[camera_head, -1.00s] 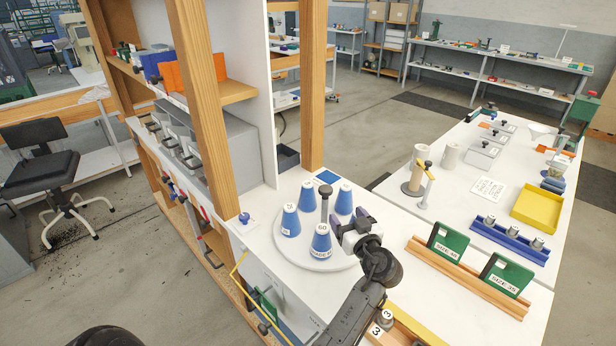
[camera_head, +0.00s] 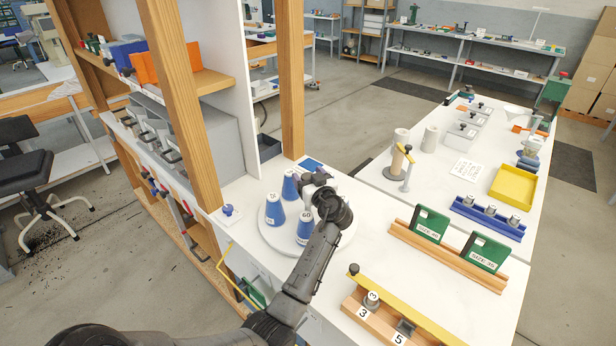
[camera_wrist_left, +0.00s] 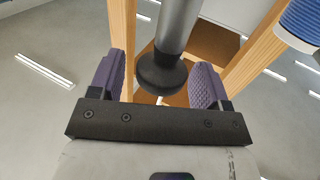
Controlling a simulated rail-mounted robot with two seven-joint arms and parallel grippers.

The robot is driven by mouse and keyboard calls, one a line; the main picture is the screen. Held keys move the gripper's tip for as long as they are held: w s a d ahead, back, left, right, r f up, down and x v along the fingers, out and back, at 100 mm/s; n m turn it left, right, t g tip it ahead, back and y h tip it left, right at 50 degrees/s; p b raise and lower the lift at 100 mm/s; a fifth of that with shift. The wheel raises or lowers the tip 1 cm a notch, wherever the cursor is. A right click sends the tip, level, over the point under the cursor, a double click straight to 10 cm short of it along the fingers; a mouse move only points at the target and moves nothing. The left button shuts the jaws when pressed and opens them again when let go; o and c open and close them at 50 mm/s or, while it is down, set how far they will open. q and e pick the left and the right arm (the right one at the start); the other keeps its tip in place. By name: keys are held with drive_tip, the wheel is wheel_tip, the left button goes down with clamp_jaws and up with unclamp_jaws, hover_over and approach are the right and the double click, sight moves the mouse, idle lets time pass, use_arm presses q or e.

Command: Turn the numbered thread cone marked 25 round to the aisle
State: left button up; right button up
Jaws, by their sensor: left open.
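A round white turntable (camera_head: 268,238) on the bench carries several blue thread cones around a central post. The front cone (camera_head: 305,228) is marked 60. The left cone (camera_head: 274,211) has a number too small to read surely, and another cone (camera_head: 290,184) stands behind. I cannot make out a 25; my arm hides the right side of the turntable. My left gripper (camera_head: 316,182) is open over the turntable's middle. In the left wrist view, the grey post with its black knob (camera_wrist_left: 161,72) is between the purple finger pads, with gaps showing. A blue cone (camera_wrist_left: 300,22) shows at upper right.
A wooden upright (camera_head: 291,85) and shelf unit stand behind and left of the turntable. Green blocks in a wooden rack (camera_head: 450,257) and a numbered wooden holder (camera_head: 385,325) lie to the right. A yellow tray (camera_head: 513,187) is farther right. White bench top between is clear.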

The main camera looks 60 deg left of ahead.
use_arm(q)
drive_tip(key=shift+a, duration=0.2)
drive_tip(key=shift+c, duration=0.2)
drive_tip(key=c, duration=1.2)
drive_tip(key=shift+f+g+b, duration=0.15)
drive_tip(key=shift+g+b, duration=0.15)
drive_tip(key=shift+b, duration=0.3)
drive_tip(key=shift+c, duration=0.2)
drive_tip(key=n+g+b, duration=0.3)
drive_tip(key=g+b, duration=0.1)
drive_tip(key=b, duration=0.3)
drive_tip(key=shift+f+g, duration=0.1)
drive_tip(key=shift+g, duration=0.3)
drive_tip(key=n+g+b, duration=0.2)
drive_tip(key=shift+h+b, duration=0.3)
drive_tip(key=shift+b, duration=0.1)
drive_tip(key=shift+r+n+g+h+b, duration=0.2)
drive_tip(key=shift+n+g+b, duration=0.15)
drive_tip(key=shift+g, duration=0.2)
drive_tip(key=shift+r+n+g+h+b, duration=0.1)
drive_tip(key=shift+n+g+h+b, duration=0.2)
drive_tip(key=shift+g, duration=0.25)
